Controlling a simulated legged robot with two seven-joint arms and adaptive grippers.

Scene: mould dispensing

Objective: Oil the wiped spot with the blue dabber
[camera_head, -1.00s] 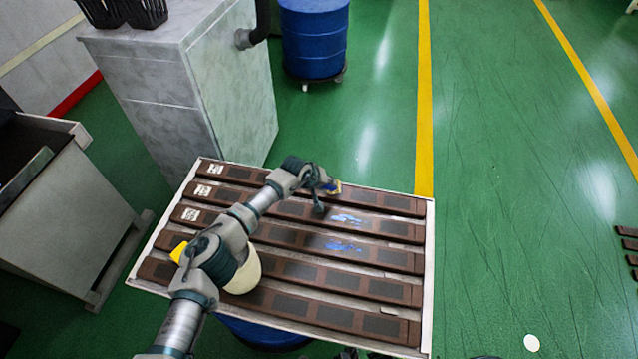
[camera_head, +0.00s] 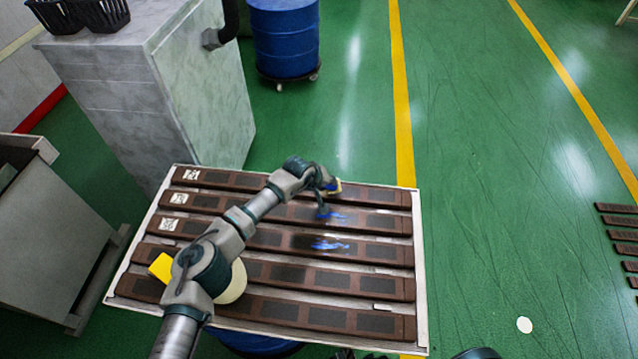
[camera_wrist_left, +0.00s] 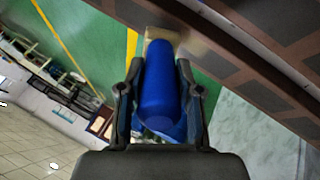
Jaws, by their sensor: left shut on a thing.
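My left gripper (camera_head: 328,189) is over the far slats of the mould board (camera_head: 422,285), right of its middle. It is shut on the blue dabber (camera_wrist_left: 160,85), whose pale tip points away from the wrist in the left wrist view. In the head view only a little blue and yellow of the dabber shows past the fingers. Blue smears (camera_head: 330,245) mark two brown slats just below the gripper, with darker patches around them. I cannot tell whether the tip touches a slat. Dark parts at the bottom edge (camera_head: 360,355) may be my right gripper.
A yellow block (camera_head: 160,266) and a cream round thing (camera_head: 234,283) are on the board's left part, partly behind my left arm. A grey cabinet (camera_head: 170,100) and a blue drum (camera_head: 284,40) stand beyond. The green floor on the right is mostly clear.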

